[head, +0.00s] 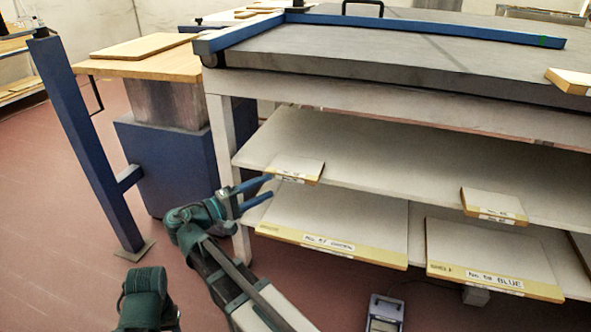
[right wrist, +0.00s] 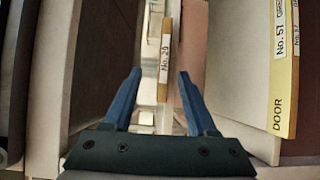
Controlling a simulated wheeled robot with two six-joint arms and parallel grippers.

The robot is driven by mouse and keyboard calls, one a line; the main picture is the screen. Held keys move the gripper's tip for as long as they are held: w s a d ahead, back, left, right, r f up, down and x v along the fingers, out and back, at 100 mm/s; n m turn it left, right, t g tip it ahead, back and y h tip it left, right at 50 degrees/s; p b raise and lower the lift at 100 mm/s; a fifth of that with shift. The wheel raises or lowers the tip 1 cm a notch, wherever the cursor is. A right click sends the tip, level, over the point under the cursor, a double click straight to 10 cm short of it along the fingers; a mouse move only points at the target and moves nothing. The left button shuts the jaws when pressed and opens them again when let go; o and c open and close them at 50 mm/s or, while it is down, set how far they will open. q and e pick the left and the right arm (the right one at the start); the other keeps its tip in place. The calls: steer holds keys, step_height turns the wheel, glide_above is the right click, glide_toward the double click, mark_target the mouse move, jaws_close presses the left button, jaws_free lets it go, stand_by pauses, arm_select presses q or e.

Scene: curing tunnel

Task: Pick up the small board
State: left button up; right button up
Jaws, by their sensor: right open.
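A small board (head: 297,167) with a pale top and a yellow-tan front edge lies at the left front edge of the upper shelf. In the right wrist view its labelled edge (right wrist: 165,62), which seems to read No. 20, stands ahead, between the lines of the two fingers. My right gripper (head: 271,187) has its blue fingers apart and empty, just left of the board. The fingertips look close to it; I cannot tell whether they touch. The right gripper also shows in the right wrist view (right wrist: 158,85). My left gripper is not in view.
Another small board (head: 494,203) lies further right on the upper shelf (head: 400,150). Large labelled boards (head: 335,225) (head: 490,263) lie below. One of these stands close right in the wrist view (right wrist: 262,75). A blue post (head: 85,140) stands left.

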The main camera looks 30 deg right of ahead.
mark_target(287, 179)
steer(key=shift+w+d, duration=0.2)
steer(key=shift+d, duration=1.65)
steer(key=shift+w+d+f+b, duration=0.15)
steer(key=shift+d, duration=0.7)
steer(key=shift+w+d+f+b, duration=0.1)
steer(key=shift+w+d, duration=0.1)
steer(key=shift+d, duration=0.65)
steer(key=shift+w+d+f+b, duration=0.15)
steer(key=shift+d, duration=0.7)
jaws_close()
